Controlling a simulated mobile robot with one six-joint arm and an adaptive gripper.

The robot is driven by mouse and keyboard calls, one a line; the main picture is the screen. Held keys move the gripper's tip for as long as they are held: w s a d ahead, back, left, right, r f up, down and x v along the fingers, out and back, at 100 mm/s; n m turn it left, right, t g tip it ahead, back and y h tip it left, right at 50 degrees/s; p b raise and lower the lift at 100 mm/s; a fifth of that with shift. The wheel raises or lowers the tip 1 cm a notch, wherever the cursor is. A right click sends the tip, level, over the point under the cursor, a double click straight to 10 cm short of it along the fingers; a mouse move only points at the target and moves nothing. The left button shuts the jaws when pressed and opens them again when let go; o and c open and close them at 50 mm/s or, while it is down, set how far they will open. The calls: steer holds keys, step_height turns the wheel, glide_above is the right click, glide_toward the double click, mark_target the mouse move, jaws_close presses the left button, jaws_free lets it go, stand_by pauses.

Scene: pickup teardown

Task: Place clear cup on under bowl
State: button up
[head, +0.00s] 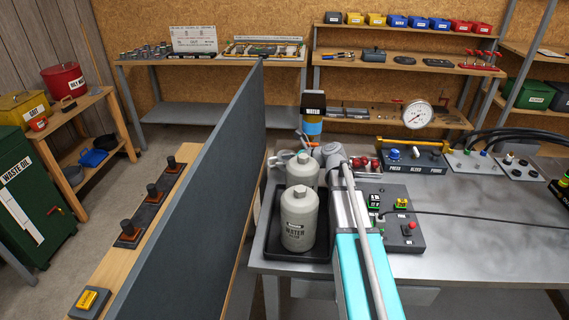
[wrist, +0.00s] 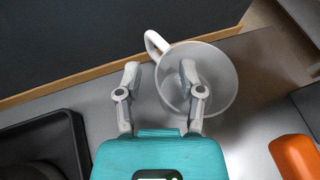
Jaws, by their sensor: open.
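The clear cup (wrist: 222,88) has a pale rim and a white handle (wrist: 152,42). In the wrist view it stands on the grey bench top, ahead of my gripper (wrist: 160,75). The gripper is open. Its right finger overlaps the cup's mouth, and its left finger is outside, left of the cup's wall; I cannot tell whether either touches. In the head view the cup (head: 284,156) shows behind the grey bottles, with my gripper (head: 308,143) partly hidden by my arm.
Two grey bottles (head: 299,222) stand in a black tray (head: 291,255) at the bench's left. A dark upright panel (head: 200,190) borders that side. A control box (head: 402,225) lies right of my arm. An orange object (wrist: 295,157) is close on the right. The bench's right half has clear space.

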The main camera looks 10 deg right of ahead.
steer(key=shift+c, duration=0.3)
jaws_close()
steer(key=shift+r, duration=0.1)
step_height(320, 180, up, 10)
steer(key=p, duration=1)
stand_by(0.8)
